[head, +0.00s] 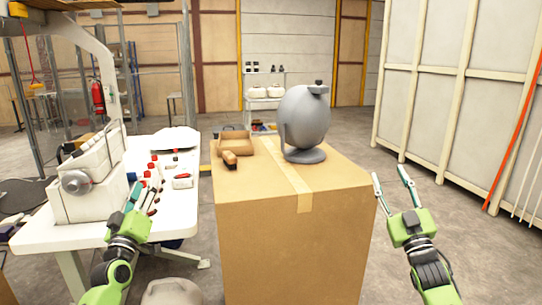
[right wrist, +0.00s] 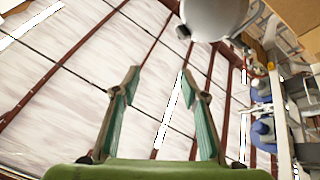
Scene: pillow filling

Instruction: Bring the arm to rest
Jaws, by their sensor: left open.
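My left gripper (head: 147,190) is over the right part of the white table (head: 85,236), close to several small red-and-white items. It is open, and I see nothing held in it. My right gripper (head: 390,177) is raised to the right of the large cardboard box (head: 262,265). Its two fingers are spread apart with nothing between them. In the right wrist view the fingers of my right gripper (right wrist: 163,80) are also wide apart and empty, in front of a pale panelled surface with dark red beams.
A sewing-type machine (head: 90,180) is on the white table. A rounded pale object (head: 172,292) is low between table and box. Floor right of the box looks clear.

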